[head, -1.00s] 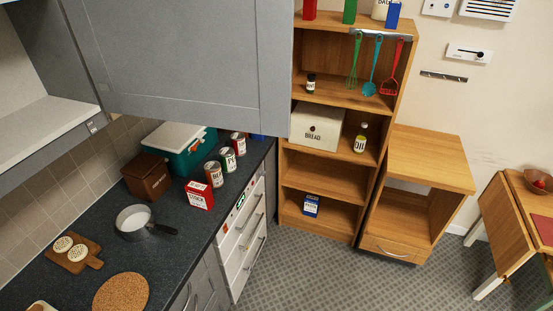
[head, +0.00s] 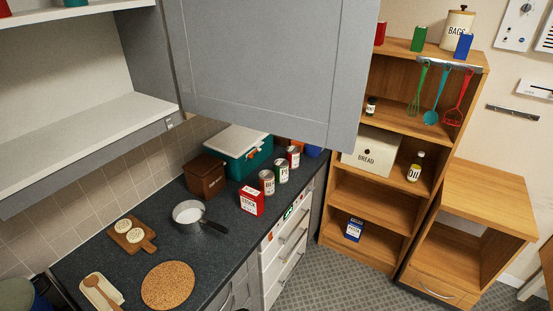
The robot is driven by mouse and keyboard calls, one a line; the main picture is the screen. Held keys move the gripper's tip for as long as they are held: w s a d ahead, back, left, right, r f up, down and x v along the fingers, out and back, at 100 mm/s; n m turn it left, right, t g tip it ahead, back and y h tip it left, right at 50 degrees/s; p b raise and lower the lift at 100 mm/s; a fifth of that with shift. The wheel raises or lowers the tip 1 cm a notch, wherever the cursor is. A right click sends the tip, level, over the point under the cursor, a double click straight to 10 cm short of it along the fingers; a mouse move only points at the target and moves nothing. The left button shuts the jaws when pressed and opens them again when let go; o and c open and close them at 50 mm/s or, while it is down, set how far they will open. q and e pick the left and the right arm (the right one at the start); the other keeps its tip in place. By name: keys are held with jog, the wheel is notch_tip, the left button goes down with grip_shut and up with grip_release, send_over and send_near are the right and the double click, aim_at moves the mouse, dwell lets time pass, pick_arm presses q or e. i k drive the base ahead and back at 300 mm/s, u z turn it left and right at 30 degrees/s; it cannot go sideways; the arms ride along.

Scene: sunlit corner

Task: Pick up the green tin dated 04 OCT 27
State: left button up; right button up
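Several tins stand in a row on the dark counter: a brown-red tin (head: 267,183), a green-labelled tin (head: 282,171) in the middle, and a red tin (head: 293,157) at the back. The green tin's label shows a large letter P; I cannot read any date on it from here. It stands upright between the other two. Neither of my grippers is in the head view.
A red stock box (head: 252,200) stands in front of the tins, with a teal cooler box (head: 243,152) and brown wooden box (head: 206,177) behind. A saucepan (head: 188,213) sits to the left. The grey wall cupboard (head: 265,65) hangs above. Patterned floor (head: 335,278) is clear.

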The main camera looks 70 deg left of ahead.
aim_at(281, 165)
jog(key=u, duration=0.45)
jog(key=i, duration=1.9)
jog(key=u, duration=1.4)
jog(key=i, duration=1)
jog(key=u, duration=1.7)
jog(key=i, duration=0.3)
jog(key=u, duration=0.1)
